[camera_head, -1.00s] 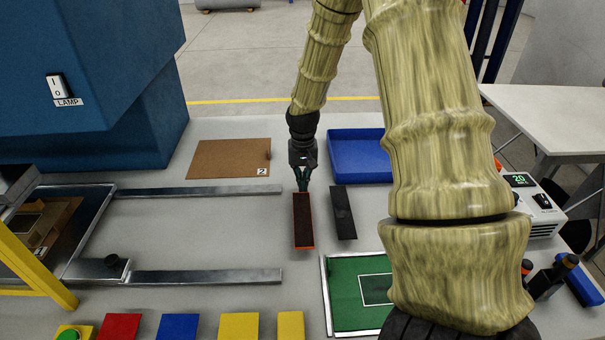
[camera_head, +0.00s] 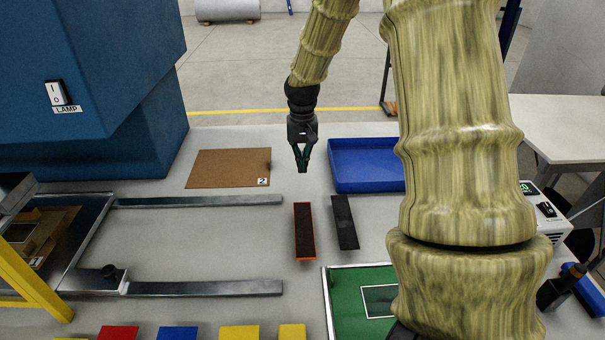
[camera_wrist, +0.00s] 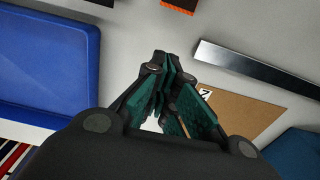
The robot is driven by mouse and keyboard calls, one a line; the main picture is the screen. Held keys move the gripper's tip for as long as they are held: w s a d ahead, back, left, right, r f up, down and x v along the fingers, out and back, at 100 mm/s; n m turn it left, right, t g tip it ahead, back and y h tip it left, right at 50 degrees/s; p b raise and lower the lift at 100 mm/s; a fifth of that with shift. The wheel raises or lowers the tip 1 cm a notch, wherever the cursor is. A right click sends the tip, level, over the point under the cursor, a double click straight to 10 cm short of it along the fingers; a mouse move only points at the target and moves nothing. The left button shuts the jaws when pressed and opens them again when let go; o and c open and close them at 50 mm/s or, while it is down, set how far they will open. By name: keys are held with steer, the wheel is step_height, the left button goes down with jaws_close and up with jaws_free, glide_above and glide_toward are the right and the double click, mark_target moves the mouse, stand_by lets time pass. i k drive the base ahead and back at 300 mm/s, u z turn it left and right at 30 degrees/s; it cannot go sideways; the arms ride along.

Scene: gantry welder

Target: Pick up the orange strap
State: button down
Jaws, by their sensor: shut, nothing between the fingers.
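The orange strap (camera_head: 304,231) lies flat on the grey table, a dark strip with orange edges. A plain black strip (camera_head: 345,222) lies just to its right. My gripper (camera_head: 302,171) is above the table beyond the far end of the orange strap, shut and empty, and apart from it. In the wrist view my gripper's fingertips (camera_wrist: 165,62) meet with nothing between them. An orange-edged end of the strap (camera_wrist: 180,5) shows at the top of the wrist view, with most of it out of frame.
A blue tray (camera_head: 366,187) stands to the right of my gripper. A brown board (camera_head: 228,168) marked 2 lies to the left. Two metal rails (camera_head: 200,200) run left of the strap. A green framed mat (camera_head: 345,300) lies nearer.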

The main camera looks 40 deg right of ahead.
mark_target(305, 250)
steer(key=k, duration=1)
